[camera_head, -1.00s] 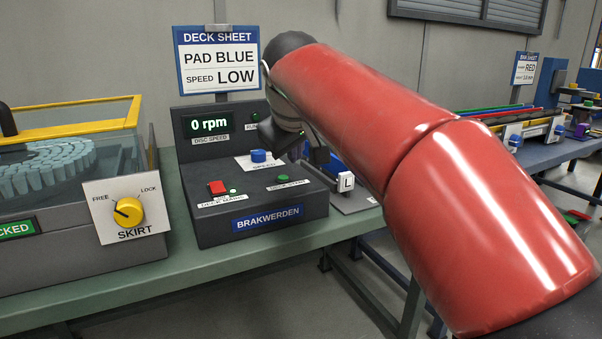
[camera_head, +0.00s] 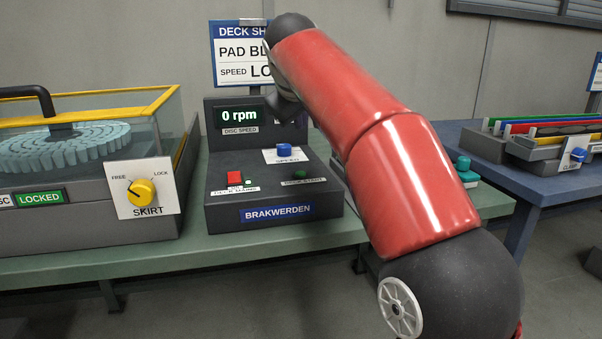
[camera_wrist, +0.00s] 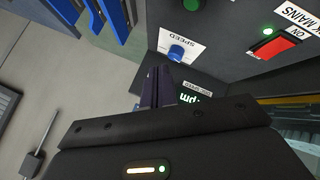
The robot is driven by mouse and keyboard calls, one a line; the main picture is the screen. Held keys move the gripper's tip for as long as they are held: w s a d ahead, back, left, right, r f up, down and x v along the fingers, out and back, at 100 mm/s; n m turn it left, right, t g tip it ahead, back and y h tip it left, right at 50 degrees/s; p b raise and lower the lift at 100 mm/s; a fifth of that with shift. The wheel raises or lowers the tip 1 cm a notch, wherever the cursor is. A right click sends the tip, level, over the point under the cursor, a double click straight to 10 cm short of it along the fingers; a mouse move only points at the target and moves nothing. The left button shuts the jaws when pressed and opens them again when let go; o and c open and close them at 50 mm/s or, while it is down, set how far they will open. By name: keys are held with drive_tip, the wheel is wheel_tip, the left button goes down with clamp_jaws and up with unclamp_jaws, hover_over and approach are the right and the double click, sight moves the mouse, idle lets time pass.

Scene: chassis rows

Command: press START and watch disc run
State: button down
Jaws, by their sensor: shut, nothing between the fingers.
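The green DECK START button (camera_head: 300,174) is on the sloped front of the dark BRAKWERDEN console (camera_head: 230,212); a green button (camera_wrist: 192,4) also shows at the wrist view's top edge. The display (camera_head: 240,116) reads 0 rpm. The pale blue padded disc (camera_head: 95,140) sits in a clear-walled housing at left, above a green LOCKED sign (camera_head: 40,198). My gripper (camera_wrist: 160,85) is shut and empty, apart from the button, with its tips near the blue SPEED knob (camera_wrist: 177,52) in the wrist view. My arm partly hides it in the head view.
The red mains switch (camera_head: 234,178) has a lit green lamp beside it. The yellow SKIRT knob (camera_head: 142,192) has its mark toward FREE. The deck sheet (camera_head: 230,55) is partly behind my arm. A blue bench (camera_head: 540,165) with trays stands at right.

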sight(301, 174)
wheel_tip(301, 174, down, 8)
drive_tip(key=b, duration=0.5)
drive_tip(key=shift+f, duration=0.15)
drive_tip(key=shift+f, duration=0.1)
idle(1.7)
drive_tip(key=shift+f, duration=0.3)
